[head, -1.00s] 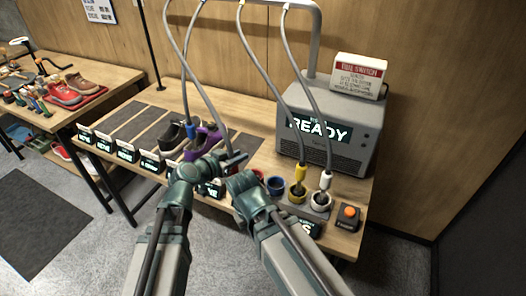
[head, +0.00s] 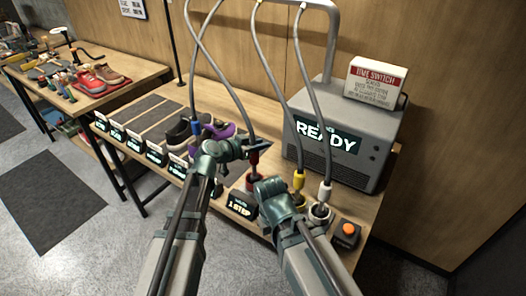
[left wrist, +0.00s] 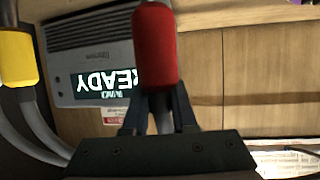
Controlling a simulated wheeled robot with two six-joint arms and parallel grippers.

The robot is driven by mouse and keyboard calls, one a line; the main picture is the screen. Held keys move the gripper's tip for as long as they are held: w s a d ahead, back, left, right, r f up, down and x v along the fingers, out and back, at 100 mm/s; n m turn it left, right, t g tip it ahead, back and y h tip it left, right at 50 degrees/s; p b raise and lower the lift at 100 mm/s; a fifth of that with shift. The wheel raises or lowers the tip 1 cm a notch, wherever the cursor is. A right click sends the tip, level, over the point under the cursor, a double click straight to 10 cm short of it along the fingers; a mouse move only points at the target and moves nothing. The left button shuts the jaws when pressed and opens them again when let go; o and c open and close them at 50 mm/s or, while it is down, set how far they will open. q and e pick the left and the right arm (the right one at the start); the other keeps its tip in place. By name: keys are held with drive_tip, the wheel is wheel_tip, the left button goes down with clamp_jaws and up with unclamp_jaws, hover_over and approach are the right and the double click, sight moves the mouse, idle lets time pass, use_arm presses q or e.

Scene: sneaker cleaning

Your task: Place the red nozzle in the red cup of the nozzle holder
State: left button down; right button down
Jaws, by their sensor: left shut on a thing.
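The red nozzle (head: 254,158) hangs on a grey hose, and my left gripper (head: 262,146) is shut on it. In the left wrist view the red nozzle (left wrist: 155,45) is between the fingers (left wrist: 158,112), with its hose behind. In the head view the nozzle points down at the red cup (head: 253,183) of the nozzle holder. I cannot tell whether its tip is inside the cup or just above it. My right gripper (head: 271,186) is right of the red cup, low by the holder; its fingers are not clear.
The yellow nozzle (head: 299,180) and white nozzle (head: 324,192) stand in their cups to the right. The blue nozzle (head: 195,128) hangs by the dark and purple shoes. The grey READY machine (head: 345,145) stands behind. An orange button (head: 348,229) sits at the front right.

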use_arm(q)
drive_tip(key=shift+f, duration=0.55)
use_arm(e)
drive_tip(key=shift+d+f, duration=0.25)
drive_tip(key=shift+f, duration=0.3)
use_arm(q)
drive_tip(key=shift+a, duration=0.1)
drive_tip(key=shift+f, duration=0.1)
use_arm(e)
drive_tip(key=shift+f, duration=0.1)
use_arm(q)
drive_tip(key=c, duration=1.2)
unclamp_jaws()
drive_tip(key=shift+f+b, duration=0.1)
drive_tip(key=shift+b, duration=0.2)
drive_tip(key=o, duration=0.5)
